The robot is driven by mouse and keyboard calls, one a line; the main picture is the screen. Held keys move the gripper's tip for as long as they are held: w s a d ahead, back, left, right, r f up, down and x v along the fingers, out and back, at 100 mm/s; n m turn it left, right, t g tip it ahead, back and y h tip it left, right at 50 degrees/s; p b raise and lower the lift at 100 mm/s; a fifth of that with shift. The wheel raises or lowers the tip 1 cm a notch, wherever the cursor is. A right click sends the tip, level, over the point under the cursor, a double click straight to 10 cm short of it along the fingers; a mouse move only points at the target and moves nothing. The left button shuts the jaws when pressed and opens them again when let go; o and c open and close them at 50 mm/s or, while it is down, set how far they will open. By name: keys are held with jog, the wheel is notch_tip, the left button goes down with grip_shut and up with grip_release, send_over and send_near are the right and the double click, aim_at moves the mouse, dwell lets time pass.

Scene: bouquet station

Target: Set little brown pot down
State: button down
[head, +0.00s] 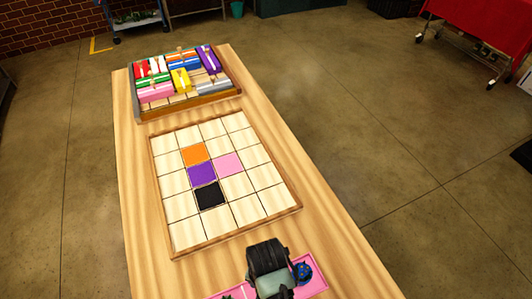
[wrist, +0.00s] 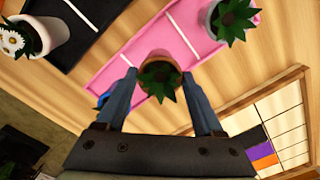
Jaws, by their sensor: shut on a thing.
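My gripper (wrist: 160,82) is shut on the little brown pot (wrist: 151,57), which has dark green leaves pointing toward the wrist camera. In the wrist view the pot appears over the pink tray (wrist: 118,62); I cannot tell whether its base touches it. In the head view my gripper (head: 272,284) is over the pink tray (head: 320,284) at the table's near end and hides the brown pot.
A grey-white pot (wrist: 207,15) with a green plant stands at the pink tray's end. A blue item (head: 304,271) sits right of my gripper. The tile grid (head: 240,207) and block box (head: 190,110) lie farther off.

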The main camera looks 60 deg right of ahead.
jog(key=shift+f, duration=1.05)
jog(key=shift+f, duration=0.1)
grip_release()
